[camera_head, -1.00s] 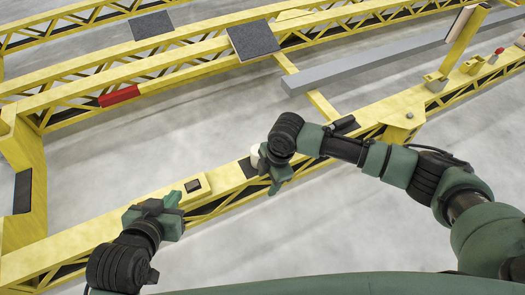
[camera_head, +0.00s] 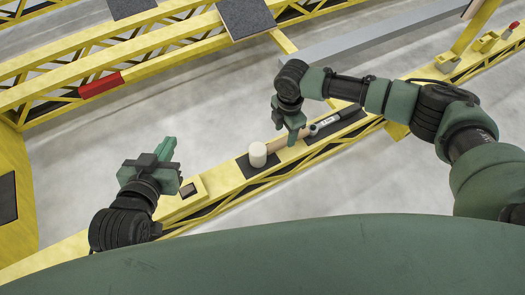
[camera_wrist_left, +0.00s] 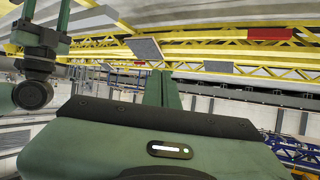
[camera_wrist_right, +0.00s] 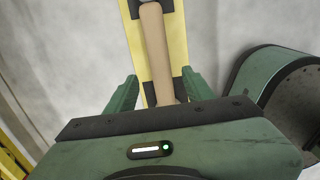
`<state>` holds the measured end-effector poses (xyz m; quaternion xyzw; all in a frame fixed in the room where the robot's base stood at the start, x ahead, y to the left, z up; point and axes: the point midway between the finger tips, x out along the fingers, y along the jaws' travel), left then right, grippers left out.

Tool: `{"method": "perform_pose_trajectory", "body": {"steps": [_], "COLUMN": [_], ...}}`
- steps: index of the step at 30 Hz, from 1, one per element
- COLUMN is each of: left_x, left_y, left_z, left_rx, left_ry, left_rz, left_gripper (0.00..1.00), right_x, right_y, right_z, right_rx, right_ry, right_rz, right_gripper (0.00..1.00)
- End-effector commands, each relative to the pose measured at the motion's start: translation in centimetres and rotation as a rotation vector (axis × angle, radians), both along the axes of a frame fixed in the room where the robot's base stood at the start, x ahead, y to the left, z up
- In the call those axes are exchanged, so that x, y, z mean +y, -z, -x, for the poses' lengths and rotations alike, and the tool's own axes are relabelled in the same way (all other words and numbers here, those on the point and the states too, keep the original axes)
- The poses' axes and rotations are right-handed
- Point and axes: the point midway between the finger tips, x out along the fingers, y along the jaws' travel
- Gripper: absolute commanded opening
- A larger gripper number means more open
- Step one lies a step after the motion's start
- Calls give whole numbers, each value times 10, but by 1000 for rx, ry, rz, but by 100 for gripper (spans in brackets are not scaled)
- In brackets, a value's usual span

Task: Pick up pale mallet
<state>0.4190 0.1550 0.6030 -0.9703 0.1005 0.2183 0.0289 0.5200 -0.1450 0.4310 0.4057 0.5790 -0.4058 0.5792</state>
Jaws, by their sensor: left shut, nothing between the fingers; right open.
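The pale mallet lies on the yellow beam in the head view, with its cream head (camera_head: 258,155) on a dark pad and its wooden handle (camera_head: 276,144) running up to the right. My right gripper (camera_head: 292,136) is open over the handle. In the right wrist view the handle (camera_wrist_right: 155,45) runs between the two spread fingers of this gripper (camera_wrist_right: 159,78); the mallet head is not seen there. My left gripper (camera_head: 168,148) is shut and empty, left of the mallet and apart from it. Its closed fingers show in the left wrist view (camera_wrist_left: 163,88).
A dark and grey tool (camera_head: 327,122) lies on the beam just past the handle. A small yellow block with a dark square (camera_head: 188,190) sits left of the mallet. A red block (camera_head: 101,85) and a dark panel (camera_head: 246,17) are on the far beams. Grey floor is clear between.

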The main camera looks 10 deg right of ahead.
Motion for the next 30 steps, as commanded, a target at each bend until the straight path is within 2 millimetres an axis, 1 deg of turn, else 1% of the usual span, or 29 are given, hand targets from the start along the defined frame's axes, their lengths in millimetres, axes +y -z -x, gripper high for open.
{"method": "perform_pose_trajectory", "body": {"steps": [5, 8, 12, 15, 19, 21, 24, 30], "left_x": [-4, -9, -16, -19, -22, -22, -23, -23], "left_y": [-14, -31, -60, -81, -101, -107, -112, -112], "left_z": [-9, -18, -26, -28, -28, -28, -27, -27], "left_rx": [-86, -186, -336, -439, -537, -567, -585, -586], "left_ry": [6, 12, 22, 28, 34, 35, 36, 36], "left_rz": [20, 44, 82, 109, 134, 141, 146, 146], "left_gripper": [0, 0, 0, 0, 0, 0, 0, 0], "right_x": [-1, -2, -4, -3, -3, -3, -3, -3], "right_y": [9, 18, 31, 41, 49, 51, 53, 52], "right_z": [0, 1, 1, 1, 1, 1, 1, 1], "right_rx": [0, 0, 0, 0, 0, 0, 0, 0], "right_ry": [0, 0, 0, 0, 0, 0, 0, 0], "right_rz": [0, 1, 1, 0, 1, 0, 0, 0], "right_gripper": [53, 53, 53, 53, 53, 53, 53, 53]}}
